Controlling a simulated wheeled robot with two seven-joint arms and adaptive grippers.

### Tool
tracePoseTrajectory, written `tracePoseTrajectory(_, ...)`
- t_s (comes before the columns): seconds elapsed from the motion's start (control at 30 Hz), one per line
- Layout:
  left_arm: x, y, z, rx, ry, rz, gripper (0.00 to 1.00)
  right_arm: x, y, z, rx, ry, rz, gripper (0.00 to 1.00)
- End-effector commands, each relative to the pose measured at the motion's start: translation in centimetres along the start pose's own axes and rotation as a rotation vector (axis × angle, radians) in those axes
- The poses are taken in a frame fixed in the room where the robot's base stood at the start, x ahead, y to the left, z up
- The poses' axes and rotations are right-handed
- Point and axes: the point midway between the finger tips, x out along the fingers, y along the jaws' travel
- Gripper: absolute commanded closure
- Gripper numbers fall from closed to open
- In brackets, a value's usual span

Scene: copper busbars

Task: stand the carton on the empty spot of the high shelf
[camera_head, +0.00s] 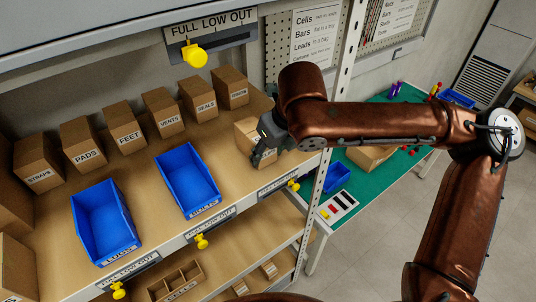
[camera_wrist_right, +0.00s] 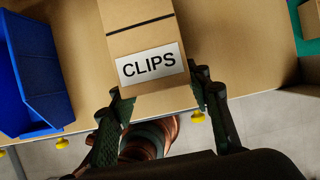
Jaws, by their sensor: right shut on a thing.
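The carton, a brown box labelled CLIPS (camera_wrist_right: 140,32), is between the fingers of my right gripper (camera_wrist_right: 158,88) in the right wrist view, its label facing the camera. In the head view the carton (camera_head: 246,134) appears upright over the right end of the wooden shelf (camera_head: 150,172), partly hidden by my right gripper (camera_head: 264,156). My right gripper is shut on its near end. I cannot tell whether its base touches the shelf. My left gripper is not in view.
Two blue bins (camera_head: 105,226) (camera_head: 187,178) sit in front. A white post (camera_head: 334,100) rises at the right end. A green table (camera_head: 375,185) stands beyond it.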

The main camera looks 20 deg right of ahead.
Motion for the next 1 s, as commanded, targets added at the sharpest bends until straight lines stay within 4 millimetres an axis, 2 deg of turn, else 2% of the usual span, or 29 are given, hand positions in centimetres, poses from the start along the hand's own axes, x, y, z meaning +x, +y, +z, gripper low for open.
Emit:
tracePoseTrajectory(0.37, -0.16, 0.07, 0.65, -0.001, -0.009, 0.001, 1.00, 0.51, -0.02, -0.21, 0.001, -0.001, 0.000, 0.86)
tracePoseTrajectory(0.4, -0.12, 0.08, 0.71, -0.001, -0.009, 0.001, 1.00, 0.56, -0.02, -0.24, 0.001, -0.001, 0.000, 0.54)
tracePoseTrajectory(0.63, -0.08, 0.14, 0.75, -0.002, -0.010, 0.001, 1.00, 0.56, -0.01, -0.24, 0.001, -0.001, 0.000, 0.38)
tracePoseTrajectory(1.0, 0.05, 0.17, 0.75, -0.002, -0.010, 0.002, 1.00, 0.07, 0.02, -0.09, 0.001, -0.003, 0.000, 0.38)
